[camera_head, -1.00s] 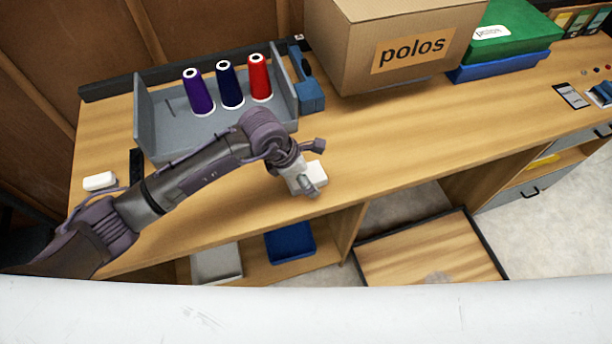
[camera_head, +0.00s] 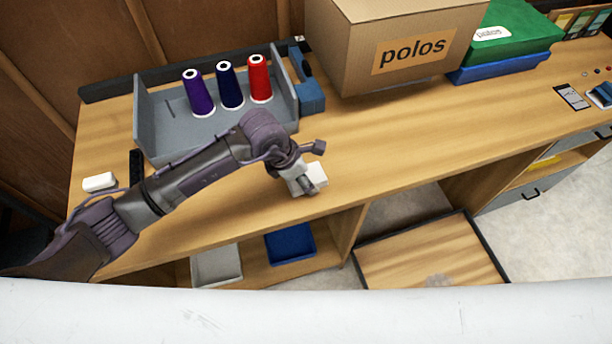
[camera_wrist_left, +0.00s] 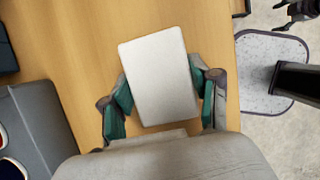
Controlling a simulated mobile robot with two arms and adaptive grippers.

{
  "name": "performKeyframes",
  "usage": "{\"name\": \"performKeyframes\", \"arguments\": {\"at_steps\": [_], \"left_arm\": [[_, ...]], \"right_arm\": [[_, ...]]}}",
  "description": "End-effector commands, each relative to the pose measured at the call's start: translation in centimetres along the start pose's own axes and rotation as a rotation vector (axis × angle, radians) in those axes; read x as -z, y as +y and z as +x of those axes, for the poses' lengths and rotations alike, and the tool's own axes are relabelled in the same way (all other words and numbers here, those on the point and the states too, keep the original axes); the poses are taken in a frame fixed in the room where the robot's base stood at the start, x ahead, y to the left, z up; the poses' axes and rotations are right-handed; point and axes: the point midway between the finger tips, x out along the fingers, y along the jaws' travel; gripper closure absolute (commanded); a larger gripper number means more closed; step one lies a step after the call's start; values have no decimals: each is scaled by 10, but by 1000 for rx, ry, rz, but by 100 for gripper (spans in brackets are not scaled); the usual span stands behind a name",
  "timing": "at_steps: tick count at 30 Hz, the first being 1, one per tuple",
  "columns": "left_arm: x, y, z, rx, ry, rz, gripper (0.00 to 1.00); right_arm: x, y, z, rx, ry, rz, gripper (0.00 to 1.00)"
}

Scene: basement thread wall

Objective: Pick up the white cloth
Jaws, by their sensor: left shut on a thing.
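The white cloth (camera_wrist_left: 160,75) looks like a flat folded rectangle in the left wrist view. It lies between the two green-padded fingers of my left gripper (camera_wrist_left: 163,95), which are shut on its sides. In the head view the cloth (camera_head: 317,174) shows at the gripper's right side, near the front edge of the wooden workbench (camera_head: 400,145). My left gripper (camera_head: 306,185) points down there and hides part of the cloth. I cannot tell whether the cloth still touches the bench. My right gripper is not seen in the head view.
A grey tray (camera_head: 180,142) with purple, dark blue and red thread cones stands left of the cloth. A cardboard box (camera_head: 350,60) marked "polos" stands behind. A small white block (camera_head: 99,182) lies at the bench's left end.

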Motion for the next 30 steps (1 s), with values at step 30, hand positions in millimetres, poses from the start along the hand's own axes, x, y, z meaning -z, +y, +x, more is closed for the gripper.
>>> {"name": "performKeyframes", "arguments": {"at_steps": [30], "left_arm": [[-123,-52,-64,-1,-2,3,68]], "right_arm": [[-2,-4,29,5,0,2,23]]}}
